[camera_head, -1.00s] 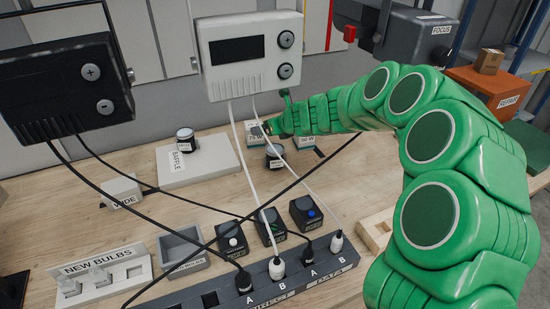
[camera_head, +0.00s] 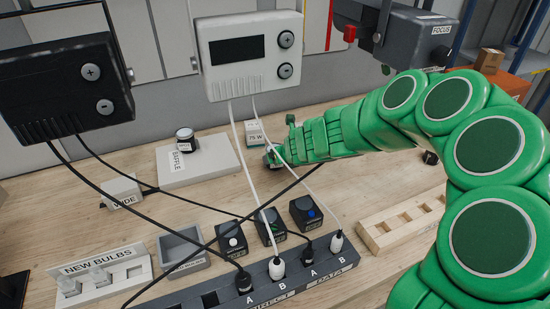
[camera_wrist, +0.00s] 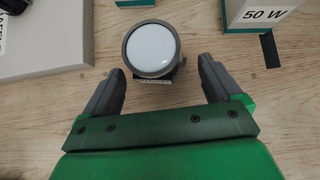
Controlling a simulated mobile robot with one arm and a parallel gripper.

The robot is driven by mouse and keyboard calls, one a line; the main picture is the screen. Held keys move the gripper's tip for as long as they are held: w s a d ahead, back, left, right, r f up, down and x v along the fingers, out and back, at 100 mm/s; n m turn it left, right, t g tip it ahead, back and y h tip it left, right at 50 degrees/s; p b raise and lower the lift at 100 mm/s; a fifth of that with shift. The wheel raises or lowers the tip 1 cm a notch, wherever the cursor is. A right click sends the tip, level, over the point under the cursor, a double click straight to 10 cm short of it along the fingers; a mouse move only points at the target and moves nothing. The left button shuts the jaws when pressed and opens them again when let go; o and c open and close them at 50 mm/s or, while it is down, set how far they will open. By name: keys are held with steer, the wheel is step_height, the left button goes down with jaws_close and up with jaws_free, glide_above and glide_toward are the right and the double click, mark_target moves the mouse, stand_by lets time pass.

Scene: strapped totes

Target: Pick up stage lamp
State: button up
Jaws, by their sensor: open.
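A round lamp with a pale lens and dark rim (camera_wrist: 152,46) stands on the wooden bench, lens up. A small label on its near side is too small to read in the wrist view. My gripper (camera_wrist: 160,70) is open, with one finger on each side of the lamp's near part. I cannot tell whether either finger touches it. In the head view my gripper (camera_head: 272,154) is low over the bench and hides most of this lamp. Another round lamp (camera_head: 185,139) stands on the pale board labelled BAFFLE (camera_head: 218,166).
A 75 W box (camera_head: 257,133) stands just behind my gripper. A 50 W box (camera_wrist: 262,16) is at the upper right of the wrist view. Cables (camera_head: 238,150) hang across the bench to a socket strip (camera_head: 325,270). A slotted wooden rack (camera_head: 405,222) lies at right.

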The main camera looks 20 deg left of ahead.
steer(key=shift+x, duration=1.1)
steer(key=shift+w+a+f, duration=0.25)
steer(key=shift+a+f, duration=0.1)
steer(key=shift+a, duration=0.15)
steer(key=shift+w+a+f, duration=0.3)
steer(key=shift+a+f, duration=0.05)
steer(key=shift+a, duration=0.15)
steer(key=shift+w+a+f, duration=0.3)
steer(key=shift+w+f, duration=0.1)
steer(key=shift+f, duration=0.05)
steer(key=c, duration=1.2)
